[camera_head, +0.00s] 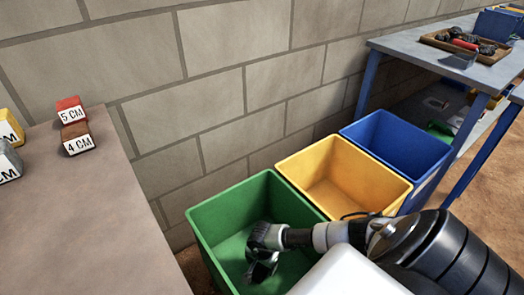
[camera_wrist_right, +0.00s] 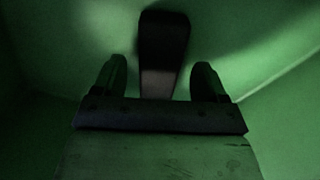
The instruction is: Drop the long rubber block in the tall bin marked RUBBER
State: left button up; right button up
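My right gripper (camera_head: 263,262) is down inside the green bin (camera_head: 203,242) in the head view. In the right wrist view its two fingers (camera_wrist_right: 160,82) stand apart. A long dark block (camera_wrist_right: 163,50) lies between and beyond the fingertips, against the green inside of the bin. A narrow gap shows at its left side; at the right it is close to the finger, and contact is hard to tell. The wrist view is dim. No RUBBER marking shows on any bin from here. My left gripper is not in view.
A yellow bin (camera_head: 338,142) and a blue bin (camera_head: 390,122) stand in line behind the green one. A brown table (camera_head: 85,220) at left holds blocks marked 5 CM (camera_head: 70,110) and 4 CM (camera_head: 77,138). A grey bench (camera_head: 415,43) with a wooden tray (camera_head: 435,38) is at back right.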

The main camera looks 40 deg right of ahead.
jog(key=shift+r+p, duration=0.35)
notch_tip(320, 180, up, 2)
jog(key=shift+r+p, duration=0.2)
jog(key=shift+p, duration=0.55)
jog(key=shift+r, duration=0.85)
pick_arm(q)
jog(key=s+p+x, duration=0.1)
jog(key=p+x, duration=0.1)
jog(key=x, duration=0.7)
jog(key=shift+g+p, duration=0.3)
jog(key=shift+p, duration=0.05)
pick_arm(e)
notch_tip(320, 180, up, 8)
jog(key=shift+r, duration=0.2)
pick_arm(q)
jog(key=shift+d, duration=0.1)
